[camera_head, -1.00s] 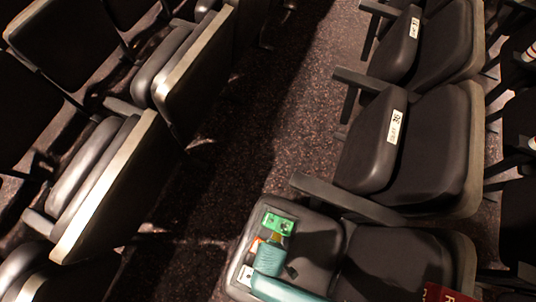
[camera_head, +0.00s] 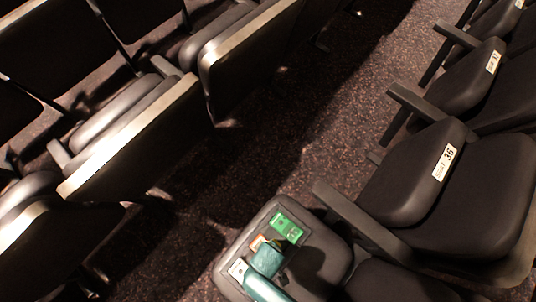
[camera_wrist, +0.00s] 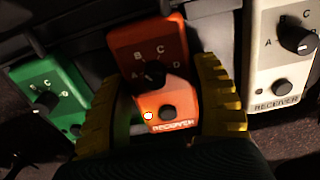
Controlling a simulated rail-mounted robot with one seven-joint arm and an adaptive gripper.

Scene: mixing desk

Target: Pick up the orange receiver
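The orange receiver (camera_wrist: 155,50) has a black knob, letters A to D, and a smaller black knob above a "RECEIVER" label. In the wrist view it lies between the two yellow fingers of my gripper (camera_wrist: 156,72). The fingers are open; a gap shows between the left finger and the receiver, and the right finger is close to its right edge. Whether they touch it I cannot tell. In the head view only a small part of the orange receiver (camera_head: 257,242) shows beside my teal arm end, on a dark seat (camera_head: 325,262).
A green receiver (camera_wrist: 50,90) lies left of the orange one in the wrist view, and a white receiver (camera_wrist: 272,75) lies right. In the head view the green one (camera_head: 287,227) and white one (camera_head: 238,268) flank my arm end. An armrest (camera_head: 345,212) borders the seat; an aisle (camera_head: 235,180) lies beyond.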

